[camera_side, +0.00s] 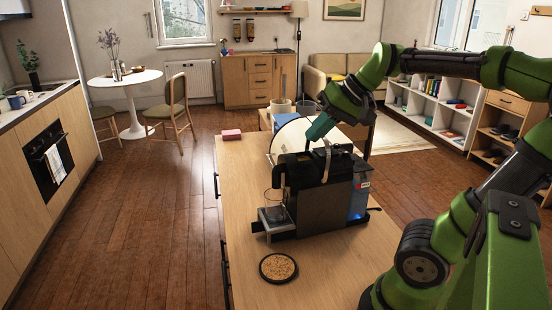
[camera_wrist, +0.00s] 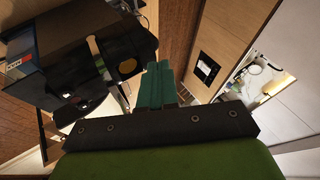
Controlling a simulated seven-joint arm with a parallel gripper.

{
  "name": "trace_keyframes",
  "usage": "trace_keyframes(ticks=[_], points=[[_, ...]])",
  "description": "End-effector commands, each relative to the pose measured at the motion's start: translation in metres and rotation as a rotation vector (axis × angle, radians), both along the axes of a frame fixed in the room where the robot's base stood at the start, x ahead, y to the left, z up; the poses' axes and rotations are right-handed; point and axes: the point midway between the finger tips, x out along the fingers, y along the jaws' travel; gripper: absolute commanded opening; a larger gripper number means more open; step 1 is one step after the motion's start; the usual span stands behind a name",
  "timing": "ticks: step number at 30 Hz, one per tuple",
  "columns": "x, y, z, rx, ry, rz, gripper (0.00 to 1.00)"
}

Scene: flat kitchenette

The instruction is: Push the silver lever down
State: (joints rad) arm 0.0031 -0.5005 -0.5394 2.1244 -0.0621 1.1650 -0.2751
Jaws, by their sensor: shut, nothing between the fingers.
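A black coffee machine (camera_side: 318,200) stands on the wooden counter. What looks like the silver lever (camera_side: 327,165) is a thin pale bar on top of the machine, small and hard to make out. In the wrist view a pale narrow bar (camera_wrist: 97,52) lies on the dark machine top, left of my fingers, probably the same lever. My gripper (camera_side: 310,141) has teal fingers pressed together and empty. They point down just above the machine's top, near the lever. I cannot tell if they touch it. The fingers (camera_wrist: 156,70) also show in the wrist view.
A round dish of brown grains (camera_side: 278,267) sits at the counter's front, and a pink block (camera_side: 232,134) at its far left. A large pale disc (camera_side: 284,137) stands behind the machine. The counter left of the machine is mostly clear.

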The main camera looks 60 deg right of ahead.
Motion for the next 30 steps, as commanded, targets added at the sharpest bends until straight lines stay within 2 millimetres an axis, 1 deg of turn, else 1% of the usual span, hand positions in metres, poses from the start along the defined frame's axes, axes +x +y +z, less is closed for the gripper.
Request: trace_keyframes(ticks=[1,2,3,5,6,9,11,13,17,20,23,30], points=[[-0.005,-0.032,0.009,0.005,0.005,-0.034,0.00],[-0.010,-0.050,0.014,0.005,0.006,-0.048,0.00],[-0.019,-0.072,0.021,0.001,0.009,-0.062,0.00],[-0.034,-0.103,0.031,-0.012,0.010,-0.078,0.00],[-0.046,-0.121,0.039,-0.024,0.011,-0.083,0.00],[-0.074,-0.150,0.058,-0.060,0.001,-0.063,0.00],[-0.083,-0.154,0.066,-0.078,-0.011,-0.028,0.00],[-0.085,-0.150,0.071,-0.092,-0.025,0.025,0.00],[-0.082,-0.145,0.067,-0.099,-0.030,0.069,0.00],[-0.076,-0.143,0.059,-0.100,-0.030,0.073,0.00],[-0.065,-0.141,0.045,-0.099,-0.028,0.073,0.00],[-0.033,-0.134,0.003,-0.099,-0.027,0.073,0.00]])
